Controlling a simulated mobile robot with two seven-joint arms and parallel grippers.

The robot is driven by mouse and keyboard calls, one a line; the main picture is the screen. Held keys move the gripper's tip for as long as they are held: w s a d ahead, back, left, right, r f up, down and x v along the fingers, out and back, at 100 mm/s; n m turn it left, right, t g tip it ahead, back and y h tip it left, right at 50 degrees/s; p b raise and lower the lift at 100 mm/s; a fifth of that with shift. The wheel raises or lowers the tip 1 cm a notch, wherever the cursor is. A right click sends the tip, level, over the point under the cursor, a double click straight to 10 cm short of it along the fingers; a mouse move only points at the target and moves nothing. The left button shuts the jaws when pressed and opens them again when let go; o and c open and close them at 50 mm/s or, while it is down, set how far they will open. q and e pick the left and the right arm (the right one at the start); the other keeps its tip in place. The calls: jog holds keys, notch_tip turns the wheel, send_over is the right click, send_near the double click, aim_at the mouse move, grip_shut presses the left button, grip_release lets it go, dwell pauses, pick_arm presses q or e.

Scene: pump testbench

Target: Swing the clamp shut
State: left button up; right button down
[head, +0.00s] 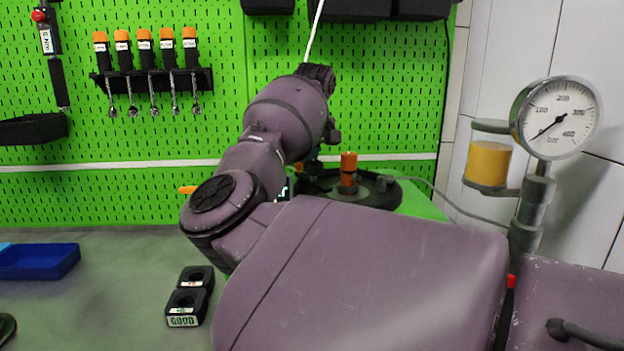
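I cannot make out the clamp for sure. A dark round fixture (385,190) with an orange-capped post (348,170) shows behind my arm at the bench's back. Its left and front parts are hidden. An orange tip (187,190) sticks out left of my arm's elbow; what it belongs to is hidden. My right arm comes in from the lower right and bends up and over beside the fixture. Its gripper (312,165) is mostly hidden behind the arm, and its fingers cannot be made out. My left gripper is not in view.
A pressure gauge (556,118) on a pipe and an amber-filled cup (487,163) stand at the right. Orange-handled tools (145,55) hang on the green pegboard. The left bench is mostly clear.

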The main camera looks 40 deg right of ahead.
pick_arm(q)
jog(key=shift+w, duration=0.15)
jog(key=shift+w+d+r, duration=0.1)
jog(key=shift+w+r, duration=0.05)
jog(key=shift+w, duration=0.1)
pick_arm(e)
jog(key=shift+a, duration=0.1)
